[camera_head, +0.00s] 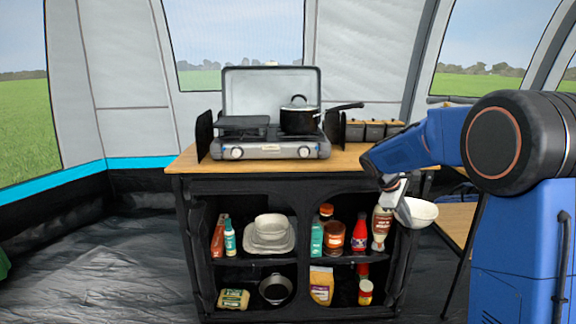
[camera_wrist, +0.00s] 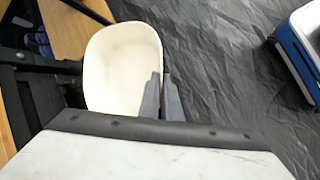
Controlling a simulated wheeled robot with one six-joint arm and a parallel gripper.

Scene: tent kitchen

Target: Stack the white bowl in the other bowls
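The white bowl (camera_head: 418,212) hangs in the air at the right side of the black cabinet, tilted. It also shows in the wrist view (camera_wrist: 112,70). My gripper (camera_head: 398,200) is shut on its rim; in the wrist view the fingers (camera_wrist: 162,90) lie on either side of the bowl's right wall. The other bowls (camera_head: 270,229), pale and stacked, stand with square dishes (camera_head: 268,245) on the cabinet's upper left shelf. How many bowls are in that stack I cannot tell.
Bottles and jars (camera_head: 333,238) fill the upper right shelf. A bottle (camera_head: 229,238) stands left of the bowls. A dark round pot (camera_head: 276,288) and packets (camera_head: 234,299) are below. The cabinet's centre post (camera_head: 302,245) separates the compartments. A stove (camera_head: 268,148) stands on top.

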